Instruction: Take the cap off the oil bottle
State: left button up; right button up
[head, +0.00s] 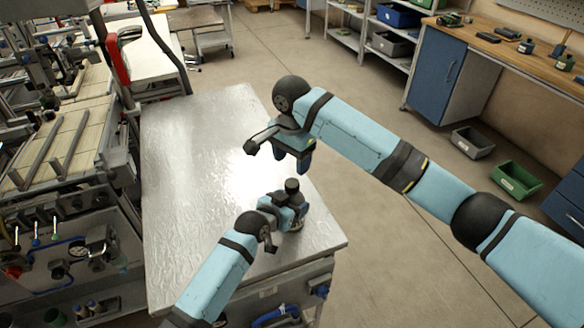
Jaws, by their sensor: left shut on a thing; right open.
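The oil bottle (297,225) stands on the metal-topped table near its front right corner. It is small in the view and mostly hidden by my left gripper. Its dark cap (292,186) shows on top, above the gripper. My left gripper (295,208) is shut on the bottle's body from the left. My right gripper (293,160) is open and empty. It points down, above and slightly behind the cap in the picture, apart from it.
The metal table (190,180) is otherwise bare, with free room left of and behind the bottle. A machine with rollers (60,140) stands along the left side. A workbench (490,50) is at the back right, with grey (472,142) and green (515,180) bins on the floor.

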aim_at(292, 183)
jog(key=shift+r+m, duration=0.1)
jog(key=shift+m, duration=0.2)
jog(key=shift+d+f, duration=0.1)
jog(key=shift+f, duration=0.2)
notch_tip(292, 183, down, 7)
jog(key=c, duration=1)
jog(key=n, duration=0.3)
